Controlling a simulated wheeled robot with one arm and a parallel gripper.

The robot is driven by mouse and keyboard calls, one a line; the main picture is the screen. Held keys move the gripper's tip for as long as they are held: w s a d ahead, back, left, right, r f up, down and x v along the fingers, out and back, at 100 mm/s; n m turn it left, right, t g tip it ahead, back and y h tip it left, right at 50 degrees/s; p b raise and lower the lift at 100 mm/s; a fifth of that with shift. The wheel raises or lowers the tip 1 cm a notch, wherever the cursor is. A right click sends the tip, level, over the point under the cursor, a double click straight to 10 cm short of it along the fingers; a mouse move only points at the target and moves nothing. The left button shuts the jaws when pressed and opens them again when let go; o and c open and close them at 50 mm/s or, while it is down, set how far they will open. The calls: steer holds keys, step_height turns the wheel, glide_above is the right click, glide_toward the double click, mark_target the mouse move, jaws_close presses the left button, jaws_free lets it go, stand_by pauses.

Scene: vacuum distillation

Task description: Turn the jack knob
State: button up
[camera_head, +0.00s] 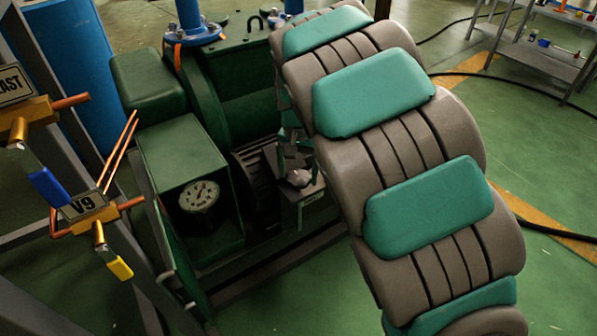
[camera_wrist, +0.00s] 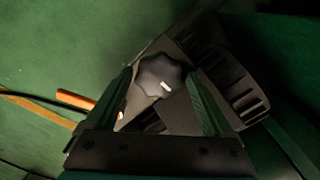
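The jack knob (camera_wrist: 152,70) is a black, lobed knob with a small white mark, in the upper middle of the wrist view. My gripper (camera_wrist: 159,75) is open, with one green finger to the left of the knob and one to the right. I see narrow gaps between fingers and knob, and I cannot tell how deep the knob sits between them. In the head view, a greyish knob (camera_head: 300,178) shows on a small box beside the green machine. My arm hides most of my gripper there.
The green machine (camera_head: 180,150) with a round gauge (camera_head: 199,196) stands left of my arm. Copper pipes and valves, one labelled V9 (camera_head: 84,205), are at the far left. A blue cylinder (camera_head: 70,80) stands behind. Floor at the right is open, with a black cable and a shelf (camera_head: 540,55).

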mark_target(299, 177)
steer(key=shift+r, duration=0.1)
steer(key=shift+r, duration=3.75)
